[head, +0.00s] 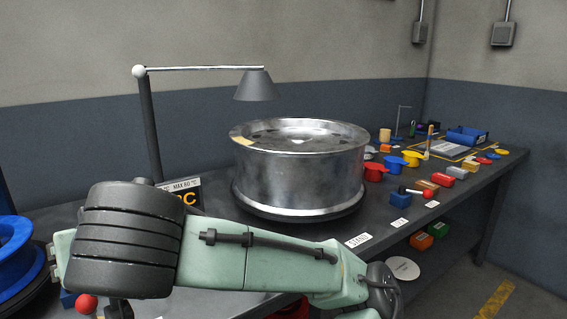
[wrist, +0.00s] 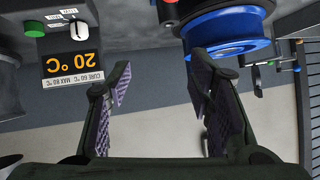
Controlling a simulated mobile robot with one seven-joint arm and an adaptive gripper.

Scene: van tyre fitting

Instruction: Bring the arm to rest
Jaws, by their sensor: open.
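My arm, pale green with black joint covers, stretches across the lower part of the head view in front of the bench. My gripper is hidden from the head view. In the wrist view my gripper (wrist: 162,92) shows its two dark fingers with purple ridged pads. They stand wide apart with nothing between them. Beyond the fingers lie a bench edge, a blue-grey wall band and a pale surface. No finger visibly touches anything.
A silver wheel rim (head: 300,180) sits on the bench under a grey lamp (head: 255,86). A blue wheel (head: 12,250) is at the left, also in the wrist view (wrist: 228,35). A 20 °C display (wrist: 75,65) stands nearby. Cups and small blocks line the bench's right part.

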